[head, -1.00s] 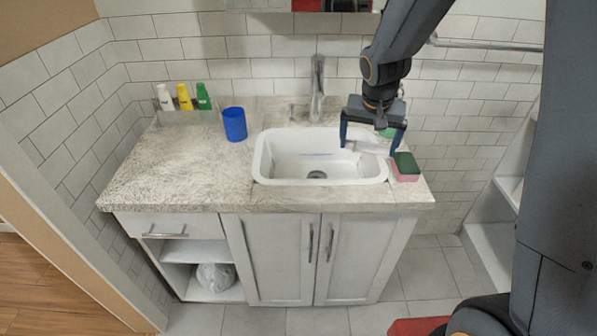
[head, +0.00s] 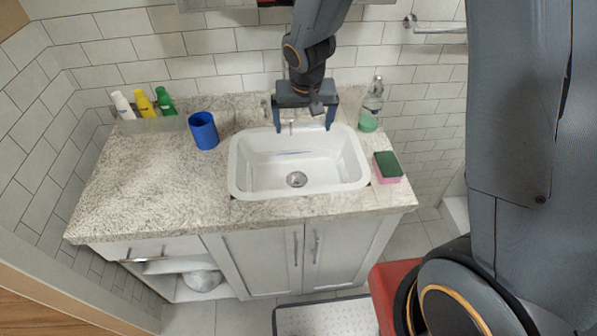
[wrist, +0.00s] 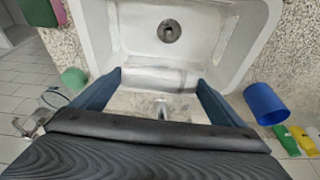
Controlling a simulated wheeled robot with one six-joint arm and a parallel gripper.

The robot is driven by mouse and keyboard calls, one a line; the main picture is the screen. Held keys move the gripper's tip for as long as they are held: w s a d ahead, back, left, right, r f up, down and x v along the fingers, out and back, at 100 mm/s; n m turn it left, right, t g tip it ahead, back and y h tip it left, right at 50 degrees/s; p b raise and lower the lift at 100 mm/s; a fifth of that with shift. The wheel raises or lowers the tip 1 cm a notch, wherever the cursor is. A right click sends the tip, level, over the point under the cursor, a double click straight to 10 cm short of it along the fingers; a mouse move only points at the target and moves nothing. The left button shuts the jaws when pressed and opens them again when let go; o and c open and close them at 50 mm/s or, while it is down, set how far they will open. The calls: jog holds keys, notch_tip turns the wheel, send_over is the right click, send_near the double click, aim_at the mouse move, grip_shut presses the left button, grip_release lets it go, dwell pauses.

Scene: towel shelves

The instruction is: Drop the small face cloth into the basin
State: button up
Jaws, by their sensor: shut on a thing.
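My gripper (head: 303,128) hangs over the back part of the white basin (head: 240,185) in the head view, with its fingers set wide apart. In the wrist view, a pale grey-white folded cloth (wrist: 160,77) spans between the two fingertips of my gripper (wrist: 160,80), and it looks held there. The basin (wrist: 112,20) lies below it, with the drain (wrist: 169,31) ahead of the cloth. In the head view the cloth is hard to make out against the white basin. A thin blue streak shows inside the basin.
A blue cup (head: 203,130) and several small bottles (head: 144,103) stand left of the basin. A green-and-pink sponge (head: 388,167) and a clear soap bottle (head: 371,105) are at its right. The faucet is mostly hidden behind my gripper. The left counter (head: 140,185) is clear.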

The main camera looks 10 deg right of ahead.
jog(key=shift+f+b, duration=1.7)
jog(key=shift+f, duration=0.5)
jog(key=o, duration=0.7)
jog(key=shift+o, duration=0.2)
jog(key=shift+r, duration=0.1)
jog(key=shift+v, duration=3.9)
jog(key=shift+s+d, duration=0.1)
jog(key=s+d+f+g, duration=0.1)
jog(key=s+d+g, duration=0.1)
jog(key=s+d, duration=0.9)
jog(key=s, duration=0.3)
